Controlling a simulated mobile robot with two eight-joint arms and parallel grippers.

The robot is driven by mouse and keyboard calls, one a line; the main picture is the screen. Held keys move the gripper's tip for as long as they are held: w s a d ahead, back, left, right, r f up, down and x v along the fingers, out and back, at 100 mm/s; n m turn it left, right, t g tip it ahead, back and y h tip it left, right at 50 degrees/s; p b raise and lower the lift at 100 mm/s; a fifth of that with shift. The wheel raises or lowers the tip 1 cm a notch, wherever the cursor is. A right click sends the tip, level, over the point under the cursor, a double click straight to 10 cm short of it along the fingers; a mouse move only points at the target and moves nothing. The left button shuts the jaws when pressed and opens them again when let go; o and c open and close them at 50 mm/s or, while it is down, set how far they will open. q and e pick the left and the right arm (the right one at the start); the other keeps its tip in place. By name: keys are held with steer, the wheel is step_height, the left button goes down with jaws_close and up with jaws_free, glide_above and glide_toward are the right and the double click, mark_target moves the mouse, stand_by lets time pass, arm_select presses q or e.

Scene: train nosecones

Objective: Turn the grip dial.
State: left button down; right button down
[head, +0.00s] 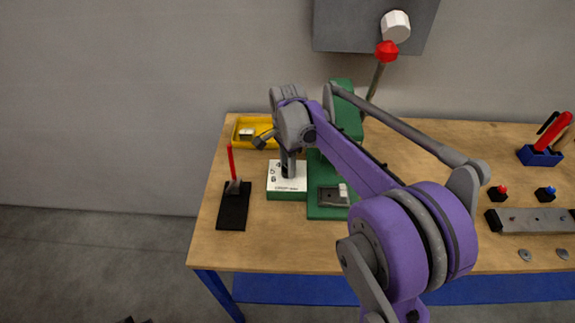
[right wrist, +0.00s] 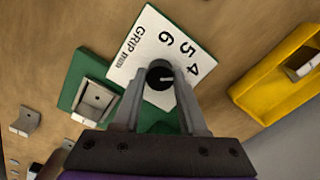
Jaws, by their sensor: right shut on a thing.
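The grip dial (right wrist: 159,75) is a round black knob with a pale pointer line. It stands on a white plate (right wrist: 147,40) marked GRIP with the numbers 4, 5 and 6 showing. My right gripper (right wrist: 160,79) is shut on the dial, one finger on each side of it. In the head view my right gripper (head: 288,170) reaches down onto the white plate (head: 281,186) on its green base, and hides much of the dial. The lower part of the plate is hidden by the fingers in the right wrist view.
A green press (head: 327,212) with a red-knobbed lever (head: 387,52) stands right beside the dial plate. A yellow tray (head: 262,143) lies behind it. A black stand with a red rod (head: 233,206) is on the left. The table front left is clear.

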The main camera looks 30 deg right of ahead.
steer(key=shift+c, duration=2.2)
jaws_free()
step_height(320, 180, up, 11)
steer(key=shift+p, duration=0.3)
steer(key=shift+f, duration=0.1)
steer(key=s+a+f+n+t, duration=0.2)
steer(key=s+a+f+n, duration=0.1)
steer(key=s+n, duration=0.3)
steer(key=s+a+f+n+t, duration=0.1)
steer(key=s+a+f+n, duration=0.3)
steer(key=s+f+n, duration=0.2)
steer(key=s+a+f+n+t, duration=0.2)
steer(key=s+a+f+n, duration=0.1)
steer(key=s+n, duration=0.3)
steer(key=shift+s+a+f+t, duration=0.15)
steer(key=shift+s+f, duration=0.2)
steer(key=shift+s, duration=0.35)
steer(key=shift+s+a+f+t, duration=0.15)
steer(key=shift+s+f, duration=0.15)
steer(key=shift+s, duration=0.35)
